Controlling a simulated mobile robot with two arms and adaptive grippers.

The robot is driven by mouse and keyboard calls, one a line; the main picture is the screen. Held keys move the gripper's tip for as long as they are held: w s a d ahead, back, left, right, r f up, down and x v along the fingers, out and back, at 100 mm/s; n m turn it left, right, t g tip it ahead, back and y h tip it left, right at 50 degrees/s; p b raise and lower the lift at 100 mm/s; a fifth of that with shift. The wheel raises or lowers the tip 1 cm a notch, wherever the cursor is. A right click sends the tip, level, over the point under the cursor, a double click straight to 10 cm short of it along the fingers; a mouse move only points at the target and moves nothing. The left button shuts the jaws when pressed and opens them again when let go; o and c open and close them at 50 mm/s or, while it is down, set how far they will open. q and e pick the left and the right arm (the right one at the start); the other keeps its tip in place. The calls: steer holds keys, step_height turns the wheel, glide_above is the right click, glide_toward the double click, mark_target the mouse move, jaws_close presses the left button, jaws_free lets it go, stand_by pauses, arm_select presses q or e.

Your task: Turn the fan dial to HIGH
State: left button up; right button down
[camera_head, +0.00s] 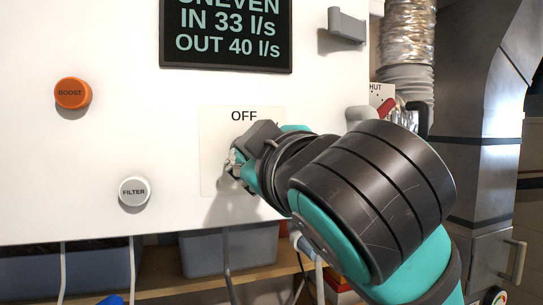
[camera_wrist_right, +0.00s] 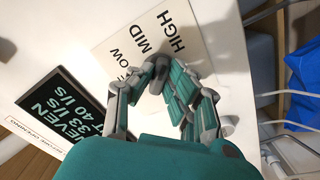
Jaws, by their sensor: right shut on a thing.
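The fan dial plate (camera_head: 215,125) is a cream panel on the white unit, with OFF at its top in the head view. In the right wrist view the plate (camera_wrist_right: 118,47) shows MID, HIGH and part of LOW. My right gripper (camera_head: 236,168) is at the plate. In the wrist view its fingertips (camera_wrist_right: 156,78) are shut on the grey fan dial (camera_wrist_right: 158,70). The fingers hide most of the dial, so I cannot tell which setting it points to. My left gripper is not in view.
A dark display (camera_head: 226,35) above reads UNEVEN, IN 33 l/s, OUT 40 l/s. An orange BOOST button (camera_head: 72,93) and a white FILTER button (camera_head: 134,191) sit to the left. A grey handle (camera_head: 346,25) and a red lever (camera_head: 386,108) are at the right.

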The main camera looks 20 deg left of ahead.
steer(key=c, duration=1.3)
jaws_free()
steer(key=v, duration=1.2)
steer(key=shift+w, duration=0.1)
